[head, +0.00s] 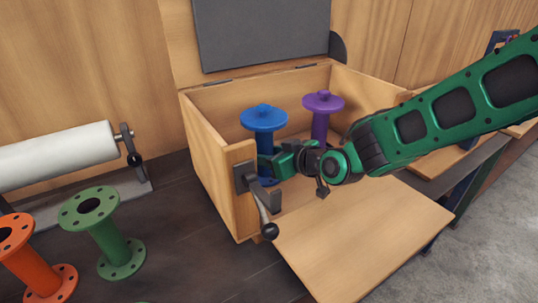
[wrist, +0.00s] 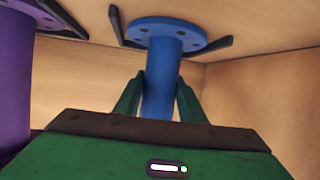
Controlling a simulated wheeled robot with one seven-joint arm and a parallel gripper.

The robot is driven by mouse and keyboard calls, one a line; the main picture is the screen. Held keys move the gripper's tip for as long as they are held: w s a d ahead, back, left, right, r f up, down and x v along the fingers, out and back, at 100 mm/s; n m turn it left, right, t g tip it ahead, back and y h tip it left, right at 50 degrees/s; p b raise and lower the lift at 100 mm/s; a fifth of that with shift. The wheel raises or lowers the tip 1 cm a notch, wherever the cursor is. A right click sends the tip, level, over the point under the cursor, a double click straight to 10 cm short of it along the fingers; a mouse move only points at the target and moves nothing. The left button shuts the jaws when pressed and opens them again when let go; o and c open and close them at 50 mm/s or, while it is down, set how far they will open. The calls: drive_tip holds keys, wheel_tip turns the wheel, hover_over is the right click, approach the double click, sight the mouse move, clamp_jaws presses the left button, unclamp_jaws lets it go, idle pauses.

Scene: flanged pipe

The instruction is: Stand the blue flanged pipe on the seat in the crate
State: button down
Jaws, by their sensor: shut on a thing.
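The blue flanged pipe (head: 264,120) is upright inside the wooden crate (head: 222,185), toward its left side. My gripper (head: 273,164) is shut on its tube; in the wrist view the two green fingers (wrist: 159,92) lie either side of the blue tube (wrist: 158,60). The wrist picture looks upside down, with the crate floor at the top. There, dark arms of the seat (wrist: 215,47) stick out around the pipe's lower flange. I cannot tell whether the flange rests on the seat or hovers just above it.
A purple flanged pipe (head: 322,108) stands in the crate to the right of the blue one. The crate's lid is up and its front panel (head: 360,235) is folded down. A handle (head: 262,205) juts from the front left. Green (head: 110,238) and orange (head: 40,270) pipes stand outside, left.

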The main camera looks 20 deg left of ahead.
drive_tip(key=c, duration=1.2)
unclamp_jaws()
drive_tip(key=shift+o, duration=0.2)
drive_tip(key=shift+d+r, duration=0.15)
drive_tip(key=v, duration=1.1)
drive_tip(key=shift+s+d, duration=0.2)
drive_tip(key=shift+d, duration=0.15)
